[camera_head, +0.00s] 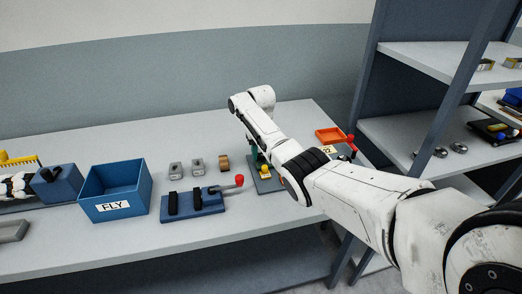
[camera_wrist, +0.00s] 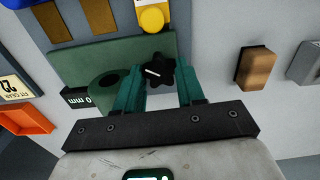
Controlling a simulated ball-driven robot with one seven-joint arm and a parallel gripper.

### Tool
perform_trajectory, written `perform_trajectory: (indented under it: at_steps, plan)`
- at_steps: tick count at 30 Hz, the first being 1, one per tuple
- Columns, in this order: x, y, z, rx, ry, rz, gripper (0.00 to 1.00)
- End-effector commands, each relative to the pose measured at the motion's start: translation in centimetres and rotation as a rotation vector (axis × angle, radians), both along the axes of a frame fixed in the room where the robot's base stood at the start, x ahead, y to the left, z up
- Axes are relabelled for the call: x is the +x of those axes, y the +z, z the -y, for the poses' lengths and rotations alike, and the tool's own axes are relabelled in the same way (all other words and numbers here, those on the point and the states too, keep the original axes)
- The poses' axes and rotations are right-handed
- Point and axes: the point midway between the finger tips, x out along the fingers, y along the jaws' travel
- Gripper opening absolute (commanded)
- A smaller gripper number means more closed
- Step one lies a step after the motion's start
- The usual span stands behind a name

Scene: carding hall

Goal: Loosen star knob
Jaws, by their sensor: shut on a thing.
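The star knob (camera_wrist: 158,70) is black with several lobes and a pale line on its face. It shows in the wrist view between the teal fingers of my gripper (camera_wrist: 160,80), which is shut on it. The knob sits at the edge of a green fixture (camera_wrist: 125,62), beside a round green post with a dark hole. A yellow round part (camera_wrist: 152,18) is just beyond the knob. In the head view my arm hides the knob and most of the fixture; a grey-green base (camera_head: 266,186) and a yellow piece (camera_head: 265,171) show beneath it.
An orange tray (camera_head: 329,135) and a red-tipped lever stand right of my arm. Left are a blue plate with a red-knobbed lever (camera_head: 205,203), small grey blocks, a tan block (camera_head: 223,163) and a blue FLY bin (camera_head: 115,190). Shelving (camera_head: 410,135) rises at the right.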

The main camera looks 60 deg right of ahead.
Motion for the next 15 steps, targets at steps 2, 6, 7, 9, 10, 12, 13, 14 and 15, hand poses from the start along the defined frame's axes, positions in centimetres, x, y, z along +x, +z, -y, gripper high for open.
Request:
perform_trajectory:
  at_steps: [2,6,7,9,10,12,13,14,15]
  plan:
    - [0.02,0.08,-0.06,0.001,0.073,0.000,0.08]
    - [0.00,0.06,-0.01,0.001,0.206,0.001,0.08]
    - [0.01,0.06,-0.01,0.001,0.235,0.001,0.08]
    - [0.01,0.07,0.00,0.000,0.301,0.002,0.08]
    - [0.03,0.07,0.00,0.000,0.330,0.002,0.08]
    - [0.04,0.07,-0.01,0.000,0.396,0.002,0.08]
    - [0.05,0.06,-0.02,0.000,0.425,0.002,0.08]
    - [0.06,0.06,-0.03,0.000,0.454,0.002,0.08]
    - [0.06,0.06,-0.03,0.000,0.491,0.002,0.08]
